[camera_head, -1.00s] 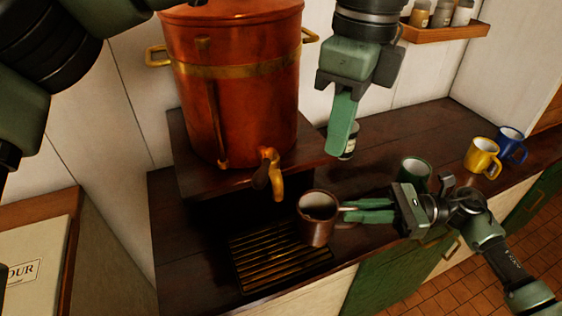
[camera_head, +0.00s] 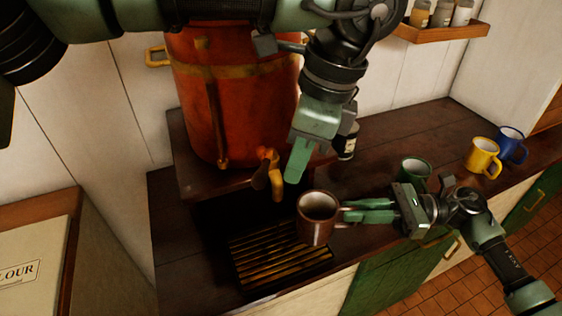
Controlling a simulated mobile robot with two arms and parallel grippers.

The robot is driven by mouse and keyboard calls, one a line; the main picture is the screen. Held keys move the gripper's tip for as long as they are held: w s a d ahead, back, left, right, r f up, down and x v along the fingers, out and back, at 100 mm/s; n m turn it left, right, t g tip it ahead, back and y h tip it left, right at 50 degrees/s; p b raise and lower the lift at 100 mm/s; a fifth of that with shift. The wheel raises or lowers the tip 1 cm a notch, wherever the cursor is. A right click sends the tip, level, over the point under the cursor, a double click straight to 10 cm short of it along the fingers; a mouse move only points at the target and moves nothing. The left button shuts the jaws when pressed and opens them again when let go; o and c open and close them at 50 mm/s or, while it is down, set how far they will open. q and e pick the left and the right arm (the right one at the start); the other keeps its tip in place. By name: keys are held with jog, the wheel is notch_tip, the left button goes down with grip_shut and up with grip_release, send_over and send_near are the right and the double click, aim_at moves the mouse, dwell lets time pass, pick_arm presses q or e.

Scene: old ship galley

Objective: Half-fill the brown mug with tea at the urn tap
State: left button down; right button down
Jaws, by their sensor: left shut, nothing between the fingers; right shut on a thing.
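The copper urn (camera_head: 245,110) stands on a raised dark wooden shelf. Its brass tap (camera_head: 277,180) points down at the front, with a dark handle beside it. The brown mug (camera_head: 315,228) is upright over the right edge of the slatted drip tray (camera_head: 275,258), to the right of and below the tap. I cannot tell what is inside it. My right gripper (camera_head: 345,212) is shut on the brown mug from the right. My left gripper (camera_head: 293,178) is shut and empty, pointing down just right of the tap, apart from it.
A green mug (camera_head: 415,168) stands behind my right gripper. A yellow mug (camera_head: 482,157) and a blue mug (camera_head: 512,145) stand at the right of the counter. A dark jar (camera_head: 346,142) is beside the urn. The back right counter (camera_head: 410,128) is clear.

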aim_at(262, 175)
jog(key=shift+a+r, duration=0.1)
jog(key=shift+r, duration=0.05)
pick_arm(q)
jog(key=shift+w+a+f, duration=0.1)
jog(key=shift+a, duration=0.5)
jog(key=shift+w+a+f, duration=0.1)
jog(key=shift+a, duration=0.5)
jog(key=shift+d, duration=0.1)
jog(key=shift+s+a, duration=0.1)
jog(key=shift+a, duration=1.95)
jog(key=shift+w+a+m+t, duration=0.15)
jog(key=shift+w+a+m, duration=0.2)
jog(key=shift+m, duration=0.35)
jog(key=shift+w+a+m+t, duration=0.2)
jog(key=shift+a+m, duration=0.25)
jog(key=shift+m, duration=0.25)
jog(key=shift+w+a+m+t, duration=0.15)
jog(key=shift+w+a+m, duration=0.2)
jog(key=shift+m, duration=0.35)
pick_arm(e)
jog(key=shift+s, duration=0.1)
